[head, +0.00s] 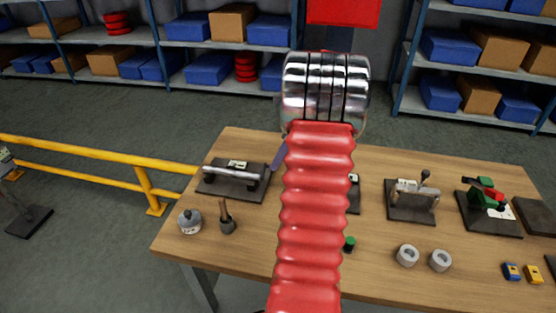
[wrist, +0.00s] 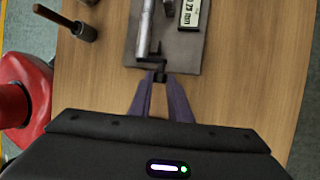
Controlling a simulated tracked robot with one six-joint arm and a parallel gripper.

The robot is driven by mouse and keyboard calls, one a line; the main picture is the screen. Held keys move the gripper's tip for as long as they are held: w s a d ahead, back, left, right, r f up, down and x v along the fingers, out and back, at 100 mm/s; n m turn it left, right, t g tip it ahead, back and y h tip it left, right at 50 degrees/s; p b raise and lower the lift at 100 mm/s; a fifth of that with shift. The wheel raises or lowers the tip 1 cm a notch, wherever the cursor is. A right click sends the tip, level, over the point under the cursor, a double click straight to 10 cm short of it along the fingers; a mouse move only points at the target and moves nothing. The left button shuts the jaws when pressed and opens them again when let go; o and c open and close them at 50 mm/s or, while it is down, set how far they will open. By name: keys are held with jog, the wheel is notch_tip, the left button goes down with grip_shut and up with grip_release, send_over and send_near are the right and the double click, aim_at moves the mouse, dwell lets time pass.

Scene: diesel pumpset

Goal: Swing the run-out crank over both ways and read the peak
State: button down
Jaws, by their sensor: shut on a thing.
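The run-out fixture is a silvery round bar (wrist: 145,28) on a dark base plate (wrist: 184,50), with a small digital display (wrist: 194,12) beside the bar. The display shows digits and "mm", rotated and cut off at the picture's top, so I cannot read the full value surely. A small dark crank (wrist: 158,62) sits at the bar's near end. My gripper (wrist: 160,77), with purple fingers, is shut on the crank's end. In the head view, the fixture plate (head: 218,187) is at the table's left, and my arm hides most of the gripper.
The wooden table (head: 380,270) also carries a grey round pot (head: 190,221), a wooden-handled tool (head: 226,218), a lever fixture (head: 412,200), a green-and-red fixture (head: 487,200) and two grey rings (head: 407,255). A yellow rail (head: 95,178) runs along the left.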

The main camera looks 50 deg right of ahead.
jog(key=shift+s+a+r+t+h, duration=0.15)
jog(key=shift+s+a+t+h, duration=0.15)
jog(key=shift+a+h, duration=0.25)
jog(key=shift+s+a+r+n+t+h, duration=0.1)
jog(key=shift+a+r+n+t+h, duration=0.15)
jog(key=shift+h, duration=0.35)
jog(key=shift+s+a+r+n+t+h, duration=0.15)
jog(key=shift+a+t+h, duration=0.2)
jog(key=shift+h, duration=0.2)
jog(key=shift+s+a+r+n+t+h, duration=0.1)
jog(key=shift+a+n+t+h, duration=0.1)
jog(key=shift+a+h, duration=0.3)
jog(key=shift+d, duration=0.1)
jog(key=c, duration=1.7)
grip_release()
jog(key=shift+d, duration=0.1)
jog(key=shift+o, duration=0.2)
jog(key=shift+r, duration=0.15)
jog(key=shift+r, duration=0.1)
jog(key=v, duration=1.3)
jog(key=shift+s+a+r, duration=0.15)
jog(key=shift+a+r, duration=0.05)
jog(key=shift+a, duration=0.05)
